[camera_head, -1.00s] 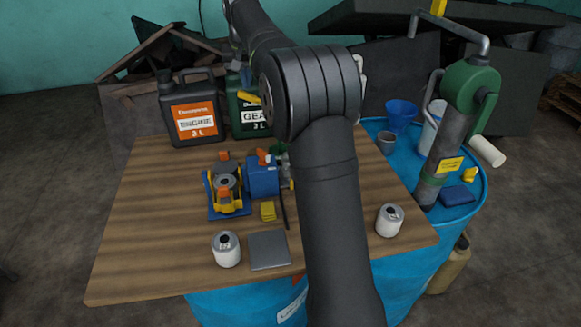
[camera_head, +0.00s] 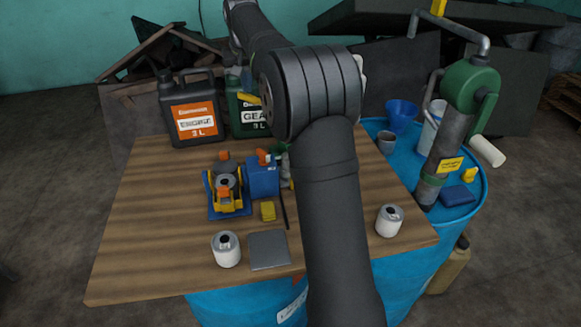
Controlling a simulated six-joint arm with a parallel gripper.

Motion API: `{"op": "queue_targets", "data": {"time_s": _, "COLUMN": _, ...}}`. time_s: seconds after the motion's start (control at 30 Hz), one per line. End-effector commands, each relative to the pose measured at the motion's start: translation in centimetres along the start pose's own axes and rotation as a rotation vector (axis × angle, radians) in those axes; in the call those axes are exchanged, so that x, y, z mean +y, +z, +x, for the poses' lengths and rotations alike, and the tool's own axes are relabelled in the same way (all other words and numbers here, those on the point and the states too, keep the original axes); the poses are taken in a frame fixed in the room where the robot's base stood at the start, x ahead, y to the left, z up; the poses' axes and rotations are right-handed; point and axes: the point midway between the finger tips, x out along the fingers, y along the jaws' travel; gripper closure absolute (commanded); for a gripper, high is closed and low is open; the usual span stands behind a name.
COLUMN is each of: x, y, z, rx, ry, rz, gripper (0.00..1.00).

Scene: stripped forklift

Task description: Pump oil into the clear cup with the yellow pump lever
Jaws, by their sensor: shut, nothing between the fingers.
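A hand pump (camera_head: 450,130) with a grey barrel and green head stands at the right on a blue drum. Another yellow piece (camera_head: 249,97) shows by the dark green jug, left of my elbow. My arm crosses the middle. My gripper is not visible.
A wooden board (camera_head: 150,230) carries an engine oil jug (camera_head: 193,110), a dark green jug (camera_head: 247,118), a yellow-and-blue device (camera_head: 226,192), a blue box (camera_head: 263,182) and white canisters (camera_head: 226,250). A blue funnel (camera_head: 401,115) and grey cup (camera_head: 386,142) are on the drum (camera_head: 465,200). The board's front left is clear.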

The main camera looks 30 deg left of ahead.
Motion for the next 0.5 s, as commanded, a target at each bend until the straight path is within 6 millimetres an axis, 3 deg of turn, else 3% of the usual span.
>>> {"op": "queue_targets", "data": {"time_s": 0.5, "x": 0.0, "y": 0.6, "z": 1.8, "rx": -0.003, "ry": 0.001, "rz": 0.0, "gripper": 1.0}}
